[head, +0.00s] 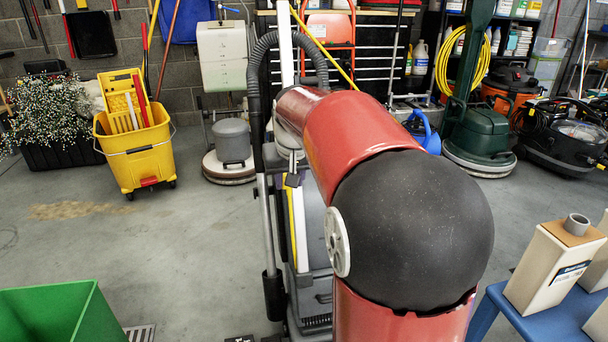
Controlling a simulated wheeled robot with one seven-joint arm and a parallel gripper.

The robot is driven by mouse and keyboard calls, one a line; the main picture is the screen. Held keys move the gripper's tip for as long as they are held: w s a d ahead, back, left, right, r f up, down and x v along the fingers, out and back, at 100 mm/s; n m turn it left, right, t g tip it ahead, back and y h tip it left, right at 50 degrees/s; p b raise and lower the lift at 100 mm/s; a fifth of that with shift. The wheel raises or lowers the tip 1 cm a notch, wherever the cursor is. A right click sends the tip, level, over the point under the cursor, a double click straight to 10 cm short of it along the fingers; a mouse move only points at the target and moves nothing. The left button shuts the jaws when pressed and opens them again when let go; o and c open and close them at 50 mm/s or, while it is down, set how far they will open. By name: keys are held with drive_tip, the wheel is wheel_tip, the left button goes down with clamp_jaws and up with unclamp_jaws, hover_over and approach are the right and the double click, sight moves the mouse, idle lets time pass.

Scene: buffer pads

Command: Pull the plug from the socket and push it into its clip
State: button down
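My gripper is not in view. My red arm (350,130) with its black joint (415,230) fills the centre and right of centre in the head view and runs out of the bottom edge. I cannot make out a plug, a socket or a clip in this view. My arm hides part of the upright floor machine (310,240) behind it, which has a grey hose (254,90).
A green bin (60,315) is at the lower left and a blue stand (555,318) with cream containers (548,272) at the lower right. A yellow mop bucket (138,150) and floor machines line the back. The left-centre floor (195,260) is clear.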

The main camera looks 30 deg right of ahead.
drive_tip(key=s+d+r, duration=0.2)
drive_tip(key=s+r, duration=0.2)
drive_tip(key=r, duration=0.2)
drive_tip(key=w+d+f, duration=0.1)
drive_tip(key=w+f, duration=0.1)
drive_tip(key=w, duration=0.3)
drive_tip(key=shift+w+f+m+g, duration=0.2)
drive_tip(key=shift+w+m+g, duration=0.1)
drive_tip(key=shift+w+g, duration=0.1)
drive_tip(key=shift+s+d+r, duration=0.1)
drive_tip(key=shift+w+d+f+p, duration=0.1)
drive_tip(key=shift+w+f+p, duration=0.1)
drive_tip(key=shift+w+p, duration=0.35)
idle(1.7)
drive_tip(key=shift+s, duration=0.1)
drive_tip(key=c, duration=0.9)
unclamp_jaws()
drive_tip(key=shift+c, duration=0.2)
